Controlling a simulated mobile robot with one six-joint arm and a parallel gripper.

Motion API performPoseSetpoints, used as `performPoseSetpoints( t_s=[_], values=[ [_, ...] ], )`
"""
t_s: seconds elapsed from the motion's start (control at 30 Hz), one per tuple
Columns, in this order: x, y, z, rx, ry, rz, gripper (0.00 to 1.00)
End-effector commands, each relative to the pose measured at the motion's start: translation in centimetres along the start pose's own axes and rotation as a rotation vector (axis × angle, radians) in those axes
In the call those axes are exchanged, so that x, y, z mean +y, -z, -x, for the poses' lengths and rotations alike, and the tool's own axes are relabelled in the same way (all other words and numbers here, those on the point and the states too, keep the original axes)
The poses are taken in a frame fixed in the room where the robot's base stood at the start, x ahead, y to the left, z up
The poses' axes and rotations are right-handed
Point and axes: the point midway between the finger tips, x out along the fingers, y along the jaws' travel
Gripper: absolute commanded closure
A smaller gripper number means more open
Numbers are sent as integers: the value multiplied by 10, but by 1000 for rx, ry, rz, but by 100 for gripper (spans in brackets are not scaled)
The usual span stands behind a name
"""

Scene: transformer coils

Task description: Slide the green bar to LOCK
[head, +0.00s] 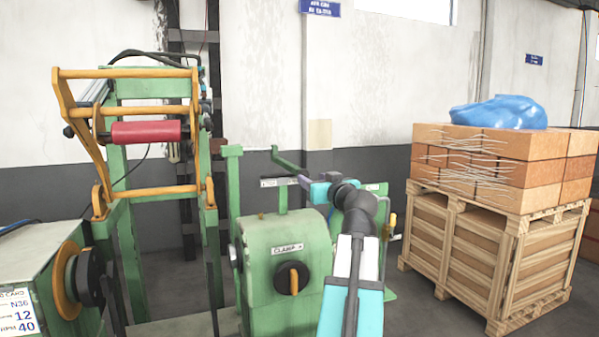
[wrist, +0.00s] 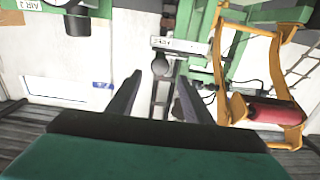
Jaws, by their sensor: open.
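A slanted green bar (head: 288,161) stands behind the clamp housing in the head view, above a green rail with a small white plate (head: 268,183). A second plate (head: 373,187) is farther right; I cannot read either one. My gripper (head: 304,181) is close to the bar's lower right end; whether they touch is unclear. In the wrist view my gripper (wrist: 160,77) is open, its two dark fingers apart. A round grey knob (wrist: 160,66) shows between the fingertips, beside a white lettered plate (wrist: 180,46). I cannot tell whether the knob belongs to the bar.
The green housing (head: 286,262) marked CLAMP, with an orange knob, stands in front of the bar. An orange frame with a red roller (head: 146,132) is at left. A wooden crate (head: 480,250) with stacked boxes is at right. Floor between crate and machine is clear.

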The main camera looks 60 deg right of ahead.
Motion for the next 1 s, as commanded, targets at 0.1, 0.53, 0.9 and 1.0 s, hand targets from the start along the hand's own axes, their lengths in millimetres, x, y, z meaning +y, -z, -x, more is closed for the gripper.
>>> performPoseSetpoints(
  t_s=[0.1, 0.53, 0.9, 1.0],
  values=[
    [1, 2, -15, -2, 1, -1, 54],
    [1, 2, -72, -2, 1, 0, 54],
    [2, 1, -114, -1, -1, 0, 54],
    [1, 1, -120, -1, -1, 0, 54]
  ],
)
